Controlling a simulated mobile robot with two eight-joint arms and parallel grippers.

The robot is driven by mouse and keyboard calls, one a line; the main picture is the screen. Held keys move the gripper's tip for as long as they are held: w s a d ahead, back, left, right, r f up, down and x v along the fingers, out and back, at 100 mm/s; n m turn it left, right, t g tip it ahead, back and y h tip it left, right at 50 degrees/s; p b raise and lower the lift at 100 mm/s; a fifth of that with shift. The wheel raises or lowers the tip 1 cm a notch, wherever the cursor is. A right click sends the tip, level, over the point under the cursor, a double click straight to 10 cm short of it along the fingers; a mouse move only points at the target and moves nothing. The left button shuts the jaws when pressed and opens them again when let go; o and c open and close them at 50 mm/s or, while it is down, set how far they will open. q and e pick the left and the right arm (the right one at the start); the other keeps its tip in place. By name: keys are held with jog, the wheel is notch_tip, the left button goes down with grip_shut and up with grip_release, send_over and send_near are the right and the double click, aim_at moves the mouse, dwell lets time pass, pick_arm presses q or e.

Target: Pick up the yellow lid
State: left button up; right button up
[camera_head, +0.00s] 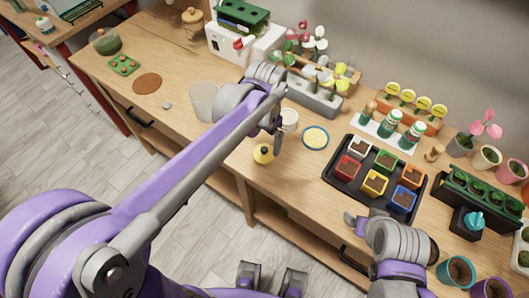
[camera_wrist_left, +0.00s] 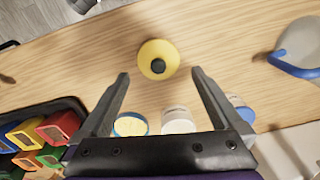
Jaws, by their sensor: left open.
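The yellow lid (camera_head: 264,153), a round yellow piece with a dark knob, lies on the wooden bench near its front edge. In the left wrist view the lid (camera_wrist_left: 158,54) lies just beyond and between the fingertips, knob facing the camera. My left gripper (camera_head: 277,140) is open and empty above the bench, close beside the lid; it also shows in the left wrist view (camera_wrist_left: 160,76). I cannot tell whether a finger touches the lid. My right gripper (camera_head: 356,222) is by the front edge near the black tray; its opening is unclear.
A blue-rimmed dish with pale yellow inside (camera_head: 315,138) and a white cup (camera_head: 288,120) stand close behind the lid. A black tray (camera_head: 333,190) of coloured pots is to the right. A clear container (camera_head: 203,101) stands to the left.

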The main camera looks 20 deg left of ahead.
aim_at(264, 148)
pick_arm(q)
notch_tip(264, 148, down, 5)
jog(key=c, duration=1.1)
